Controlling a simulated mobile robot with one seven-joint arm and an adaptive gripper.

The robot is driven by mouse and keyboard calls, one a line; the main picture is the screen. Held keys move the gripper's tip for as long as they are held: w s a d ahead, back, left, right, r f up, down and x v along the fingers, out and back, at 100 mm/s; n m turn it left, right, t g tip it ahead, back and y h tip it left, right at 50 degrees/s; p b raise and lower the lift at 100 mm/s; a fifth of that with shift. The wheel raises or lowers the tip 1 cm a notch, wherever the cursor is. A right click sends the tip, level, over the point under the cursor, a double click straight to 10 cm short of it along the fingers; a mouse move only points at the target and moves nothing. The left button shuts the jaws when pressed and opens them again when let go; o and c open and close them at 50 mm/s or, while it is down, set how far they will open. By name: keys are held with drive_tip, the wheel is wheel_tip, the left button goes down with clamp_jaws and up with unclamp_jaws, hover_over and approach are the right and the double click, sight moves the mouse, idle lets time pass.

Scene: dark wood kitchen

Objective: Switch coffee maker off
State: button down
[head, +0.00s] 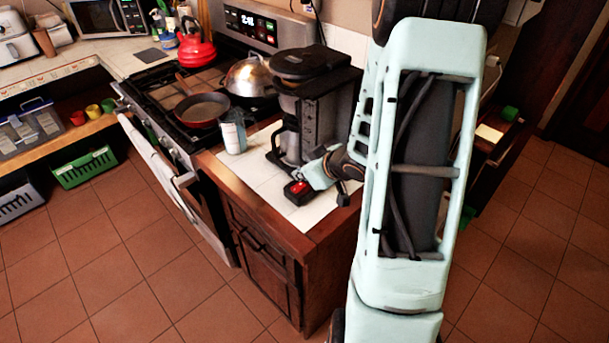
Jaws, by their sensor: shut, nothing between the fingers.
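The coffee maker (334,96) is black and stands upright on the white tiled counter, with a metal carafe (290,141) in it. A small black box with a lit red top (298,188) is on the counter in front of the coffee maker, near the counter corner. I cannot tell whether it is joined to the coffee maker. My gripper (313,177) is low over the counter, just right of the red top, shut and empty. I cannot tell whether it touches the box. My arm hides the area to the right of the coffee maker.
The stove (165,98) holds a pan (201,109), a lidded pot (248,76) and a red kettle (196,48). The tiled floor ahead is clear.

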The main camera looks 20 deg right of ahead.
drive_tip(key=p+v, duration=0.2)
drive_tip(key=v, duration=0.6)
drive_tip(key=shift+s, duration=0.2)
drive_tip(key=shift+r, duration=0.15)
